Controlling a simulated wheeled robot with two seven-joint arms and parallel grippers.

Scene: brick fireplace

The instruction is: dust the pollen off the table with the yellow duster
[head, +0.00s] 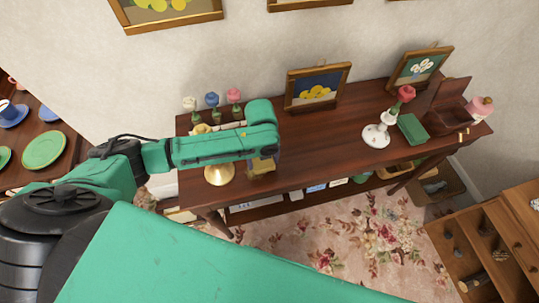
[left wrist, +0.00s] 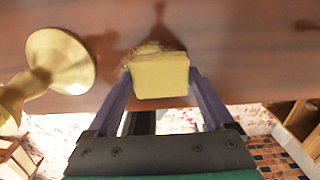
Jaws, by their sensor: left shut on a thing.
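The dark wooden table (head: 330,150) stands against the wall, with its top also filling the upper part of the left wrist view (left wrist: 225,45). My left gripper (head: 264,160) reaches over the table's front left part. Its purple fingers are shut on the yellow duster (left wrist: 160,76), a pale yellow block with a fuzzy far edge, held close over the tabletop. In the head view the duster (head: 262,167) is partly hidden by my arm. I cannot make out pollen for certain; a faint brownish smudge shows near the duster. My right gripper is out of view.
A brass candlestick (left wrist: 65,62) stands just left of the duster. Flowers in small vases (head: 212,104), a framed picture (head: 317,87), a white vase with a rose (head: 378,134) and a green book (head: 412,128) stand on the table. The table's middle is clear.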

